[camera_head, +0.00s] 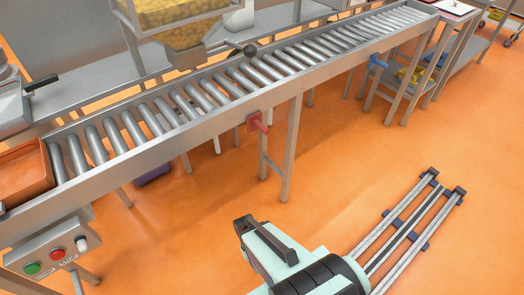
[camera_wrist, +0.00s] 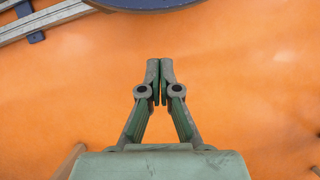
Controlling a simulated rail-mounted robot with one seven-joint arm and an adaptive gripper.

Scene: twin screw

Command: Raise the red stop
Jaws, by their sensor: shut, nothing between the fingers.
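The red stop (camera_head: 257,123) is on the near side rail of the roller conveyor (camera_head: 150,156), about midway along it in the head view. It shows as a red plate with a short red handle pointing out towards me. My gripper shows in the wrist view (camera_wrist: 159,70) with its two fingertips together and nothing between them. In the head view my arm's end is at the bottom centre, apart from the red stop and nearer to me. The red stop is not in the wrist view.
A blue handle (camera_head: 377,62) is further right on the same rail. A panel with green and red buttons (camera_head: 45,262) is at the lower left. An orange tray (camera_head: 24,175) sits at the conveyor's left end. Conveyor legs stand below the red stop. The floor (camera_head: 330,165) before it is clear.

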